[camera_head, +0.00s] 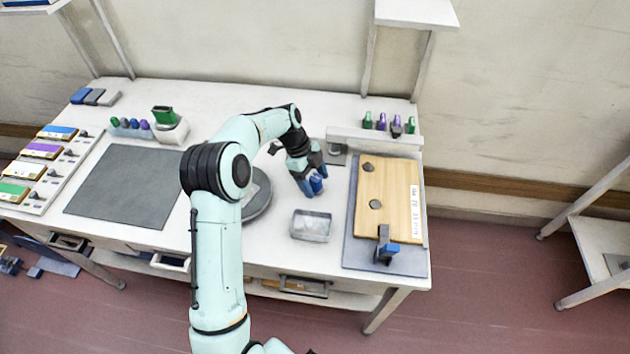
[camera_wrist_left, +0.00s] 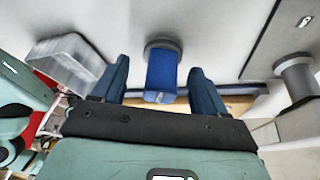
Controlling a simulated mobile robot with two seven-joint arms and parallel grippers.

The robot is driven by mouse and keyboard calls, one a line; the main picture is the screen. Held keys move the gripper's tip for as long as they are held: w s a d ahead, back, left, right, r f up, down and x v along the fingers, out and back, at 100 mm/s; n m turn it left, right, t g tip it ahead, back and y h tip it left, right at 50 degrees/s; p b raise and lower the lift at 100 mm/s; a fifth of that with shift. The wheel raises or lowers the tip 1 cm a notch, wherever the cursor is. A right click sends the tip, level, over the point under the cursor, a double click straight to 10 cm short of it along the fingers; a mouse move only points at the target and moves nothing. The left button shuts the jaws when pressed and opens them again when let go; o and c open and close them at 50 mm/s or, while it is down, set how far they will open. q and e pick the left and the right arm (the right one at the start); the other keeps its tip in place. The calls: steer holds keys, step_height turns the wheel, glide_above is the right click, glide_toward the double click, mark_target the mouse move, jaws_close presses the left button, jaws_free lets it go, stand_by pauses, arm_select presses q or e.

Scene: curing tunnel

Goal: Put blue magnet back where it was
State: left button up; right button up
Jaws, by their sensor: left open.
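The blue magnet (camera_head: 317,183) is at my left gripper (camera_head: 309,185), over the middle of the white table. In the left wrist view the blue magnet (camera_wrist_left: 162,76) lies between the two fingers of the left gripper (camera_wrist_left: 159,86), with gaps on both sides. Its round grey end (camera_wrist_left: 163,44) is against or close to the pale surface; I cannot tell which. The gripper is open. Green and purple pieces (camera_head: 381,122) stand in a row by the white rail (camera_head: 350,133) at the back right. My right gripper is not in view.
A clear tray (camera_head: 311,226) stands just in front of the gripper. A wooden board (camera_head: 398,190) with dark knobs and a blue-tipped clamp (camera_head: 386,247) lies on a grey mat (camera_head: 352,250) at right. A dark round dish (camera_head: 258,205) is partly behind my arm.

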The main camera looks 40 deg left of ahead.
arm_select(q)
steer(key=p+v, duration=0.1)
steer(key=v, duration=1)
steer(key=shift+r, duration=0.25)
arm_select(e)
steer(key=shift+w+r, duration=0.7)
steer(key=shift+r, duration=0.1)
